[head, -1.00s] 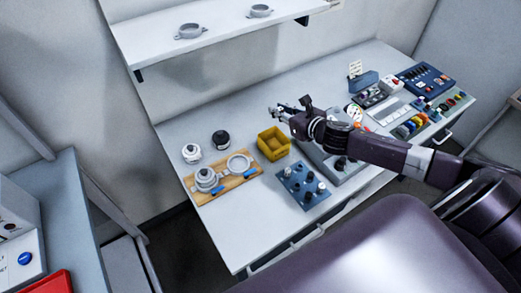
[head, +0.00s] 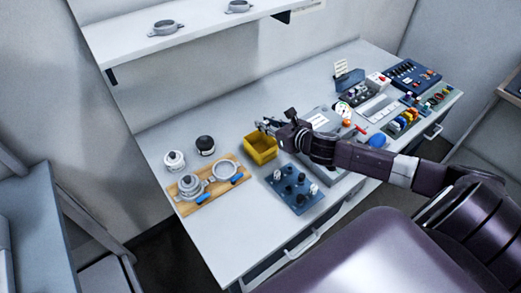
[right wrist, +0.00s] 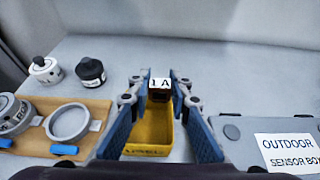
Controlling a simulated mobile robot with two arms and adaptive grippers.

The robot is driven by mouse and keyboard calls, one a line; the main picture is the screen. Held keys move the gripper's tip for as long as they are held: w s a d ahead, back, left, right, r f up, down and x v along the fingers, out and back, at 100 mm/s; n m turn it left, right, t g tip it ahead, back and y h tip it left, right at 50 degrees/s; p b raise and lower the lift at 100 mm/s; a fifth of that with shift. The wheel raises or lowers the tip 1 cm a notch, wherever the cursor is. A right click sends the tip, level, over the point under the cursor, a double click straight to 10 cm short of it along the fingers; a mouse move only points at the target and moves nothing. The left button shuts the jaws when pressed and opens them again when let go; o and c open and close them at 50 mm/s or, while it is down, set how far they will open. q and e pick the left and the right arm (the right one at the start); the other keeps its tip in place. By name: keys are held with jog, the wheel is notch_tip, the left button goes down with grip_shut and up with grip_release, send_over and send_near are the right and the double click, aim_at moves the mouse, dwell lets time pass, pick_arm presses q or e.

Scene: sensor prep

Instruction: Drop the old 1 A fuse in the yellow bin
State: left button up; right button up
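The yellow bin (head: 259,152) stands on the workbench, open at the top. In the right wrist view its yellow wall (right wrist: 147,151) shows below and between my fingers. My right gripper (head: 264,124) is over the bin's back edge in the head view. In the right wrist view, the right gripper's fingertips (right wrist: 160,86) are shut on a small dark fuse with a white "1 A" label (right wrist: 160,84). The fuse is above the bin's far end; its exact height cannot be told. My left gripper is not in view.
A wooden board with metal rings (head: 211,196) and two small domed devices, white (head: 174,161) and black (head: 205,145), are left of the bin. A blue panel with knobs (head: 293,188) is in front. A grey box labelled "OUTDOOR SENSOR BOX" (right wrist: 240,150) is on the right.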

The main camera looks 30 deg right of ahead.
jog(key=o, duration=0.5)
jog(key=shift+s, duration=0.1)
jog(key=shift+v, duration=5.95)
jog(key=shift+s+f, duration=0.1)
